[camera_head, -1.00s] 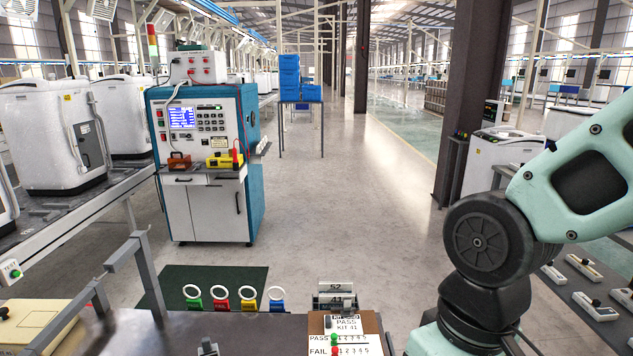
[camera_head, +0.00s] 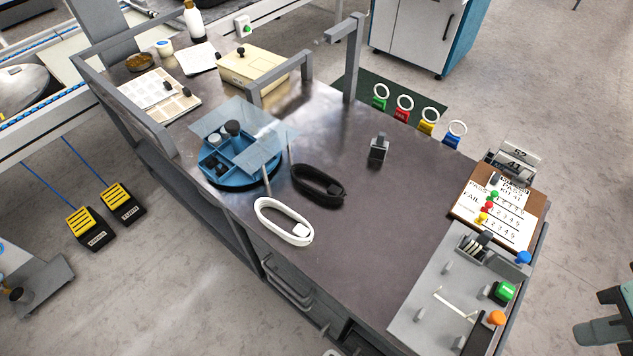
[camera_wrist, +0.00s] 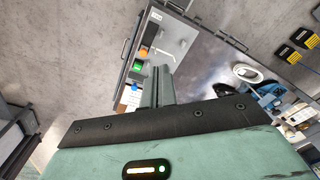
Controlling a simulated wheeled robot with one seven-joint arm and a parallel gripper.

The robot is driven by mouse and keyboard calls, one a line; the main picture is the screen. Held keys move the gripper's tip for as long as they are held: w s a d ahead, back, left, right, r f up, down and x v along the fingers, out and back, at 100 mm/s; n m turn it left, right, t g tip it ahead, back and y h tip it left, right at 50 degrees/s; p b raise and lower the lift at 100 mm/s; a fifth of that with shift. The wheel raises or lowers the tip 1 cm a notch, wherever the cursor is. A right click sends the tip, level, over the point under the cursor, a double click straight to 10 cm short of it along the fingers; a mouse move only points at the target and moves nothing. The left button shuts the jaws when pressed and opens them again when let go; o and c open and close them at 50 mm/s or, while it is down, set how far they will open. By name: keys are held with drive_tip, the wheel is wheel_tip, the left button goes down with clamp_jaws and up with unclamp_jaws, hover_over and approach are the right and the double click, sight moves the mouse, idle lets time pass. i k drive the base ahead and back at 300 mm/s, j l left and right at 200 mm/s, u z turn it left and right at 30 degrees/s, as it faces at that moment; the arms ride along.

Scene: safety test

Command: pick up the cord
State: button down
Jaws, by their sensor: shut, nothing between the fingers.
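Two coiled cords lie on the dark bench top (camera_head: 370,240): a white cord (camera_head: 262,213), near its front edge, and a black cord (camera_head: 333,196) just behind and to the right of it. The white cord also shows in the wrist view (camera_wrist: 237,71), right of centre. My gripper (camera_wrist: 158,72) is shut and empty in the wrist view, apart from both cords.
A blue divided tray (camera_head: 210,165) with a clear lid stands left of the cords. A small metal block (camera_head: 379,148) sits behind them. A grey fixture panel (camera_head: 420,300) and a PASS/FAIL board (camera_head: 505,232) occupy the right end. Bench between is clear.

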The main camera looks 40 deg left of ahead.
sight(336, 194)
drive_tip(key=k+j+u, duration=0.1)
drive_tip(key=j, duration=0.3)
drive_tip(key=j+u, duration=0.1)
drive_tip(key=j, duration=0.3)
drive_tip(key=k+j+u, duration=0.1)
drive_tip(key=j, duration=0.35)
drive_tip(key=j+u, duration=0.1)
drive_tip(key=j, duration=0.25)
drive_tip(key=i+j, duration=0.15)
drive_tip(key=j, duration=0.2)
drive_tip(key=j+u, duration=0.15)
drive_tip(key=j, duration=0.2)
drive_tip(key=i, duration=0.05)
